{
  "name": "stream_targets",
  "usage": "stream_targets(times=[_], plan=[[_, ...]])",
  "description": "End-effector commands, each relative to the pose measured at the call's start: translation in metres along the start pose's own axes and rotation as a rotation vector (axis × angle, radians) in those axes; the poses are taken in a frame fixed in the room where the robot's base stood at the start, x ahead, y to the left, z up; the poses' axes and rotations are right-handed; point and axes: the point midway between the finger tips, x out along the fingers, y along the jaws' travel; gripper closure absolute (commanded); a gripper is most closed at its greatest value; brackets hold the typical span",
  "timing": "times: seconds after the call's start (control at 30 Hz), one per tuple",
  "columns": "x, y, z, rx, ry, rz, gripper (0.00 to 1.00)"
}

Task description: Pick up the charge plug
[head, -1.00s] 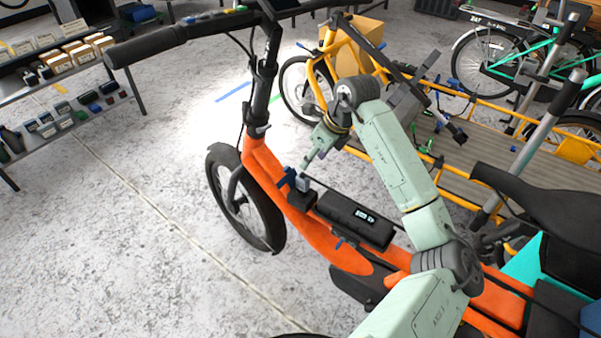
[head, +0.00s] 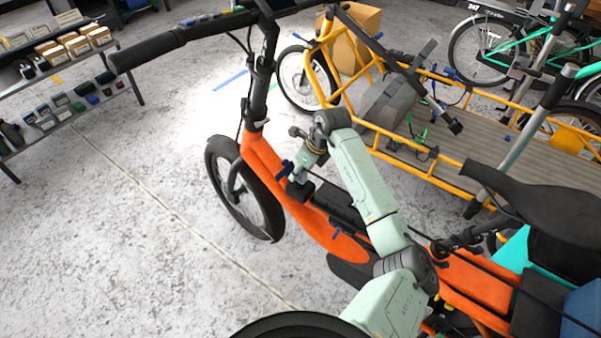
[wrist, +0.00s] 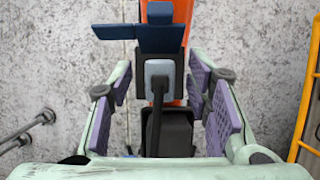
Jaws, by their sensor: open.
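The charge plug (wrist: 158,70) is a light grey block with a black cable running from it toward me. In the wrist view it sits on a black socket block (wrist: 144,82) on the orange bike frame. My gripper (wrist: 160,80) is open, its purple-padded fingers spread to the left and right of the plug, with gaps on both sides. Whether the fingertips reach the plug's depth is unclear. In the head view my gripper (head: 299,176) is at the front of the orange bike's frame (head: 333,240) and largely hides the plug.
A blue clamp-like part (wrist: 140,35) lies just beyond the plug. A dark battery case (head: 340,204) sits on the frame behind it. A yellow cargo bike (head: 375,128) stands close on the right. Open floor (head: 130,240) lies on the left.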

Motion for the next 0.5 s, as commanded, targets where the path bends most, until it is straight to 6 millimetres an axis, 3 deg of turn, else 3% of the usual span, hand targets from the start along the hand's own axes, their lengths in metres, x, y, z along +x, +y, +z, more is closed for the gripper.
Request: stream_targets(times=[0.13, 0.5], plan=[[0.0003, 0.0, -0.0001, 0.0, 0.0, 0.0, 0.55], [-0.0001, -0.0001, 0.0, 0.0, 0.0, 0.0, 0.8]])
